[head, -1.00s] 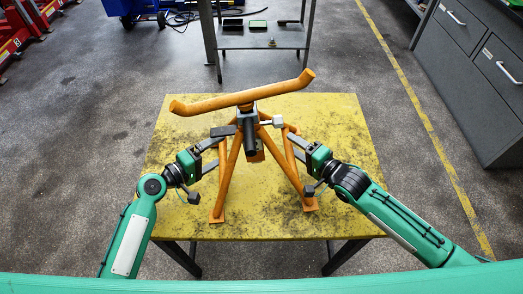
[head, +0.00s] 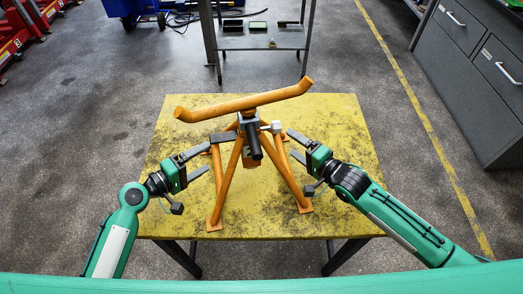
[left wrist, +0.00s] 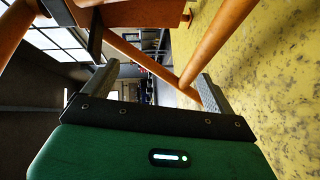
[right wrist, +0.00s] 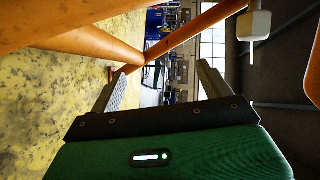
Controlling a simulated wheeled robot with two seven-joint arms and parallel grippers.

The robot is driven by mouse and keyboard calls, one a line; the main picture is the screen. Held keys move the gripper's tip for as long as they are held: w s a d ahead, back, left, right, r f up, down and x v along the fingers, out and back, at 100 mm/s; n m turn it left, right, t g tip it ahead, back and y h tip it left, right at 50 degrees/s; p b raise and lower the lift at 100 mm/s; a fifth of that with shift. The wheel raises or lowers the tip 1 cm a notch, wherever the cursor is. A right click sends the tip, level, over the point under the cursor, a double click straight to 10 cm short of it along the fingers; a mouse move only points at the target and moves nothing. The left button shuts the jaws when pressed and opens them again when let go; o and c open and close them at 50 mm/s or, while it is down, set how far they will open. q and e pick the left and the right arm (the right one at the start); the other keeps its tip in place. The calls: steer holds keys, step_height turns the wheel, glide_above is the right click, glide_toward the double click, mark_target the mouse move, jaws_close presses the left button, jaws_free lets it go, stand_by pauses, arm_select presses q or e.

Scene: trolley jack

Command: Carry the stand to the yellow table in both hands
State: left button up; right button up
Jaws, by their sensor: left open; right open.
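The orange stand (head: 227,178) stands upright on the yellow table (head: 335,180), its feet on the tabletop. Its long top bar (head: 245,103), with upturned ends, slants up to the right. My left gripper (head: 208,156) is open and empty, just left of the stand's legs. In the left wrist view, an orange leg (left wrist: 215,45) passes near the right fingertip. My right gripper (head: 291,143) is open beside the right-hand legs. In the right wrist view, orange legs (right wrist: 200,22) cross beyond its fingers. I cannot tell whether either gripper touches the stand.
A grey metal trolley (head: 262,38) stands behind the table. A grey drawer cabinet (head: 470,90) is at the right. Red equipment (head: 25,25) and a blue machine (head: 130,8) are at the back left. The floor around the table is clear.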

steer(key=v, duration=1.2)
steer(key=shift+r, duration=0.25)
steer(key=shift+w, duration=0.1)
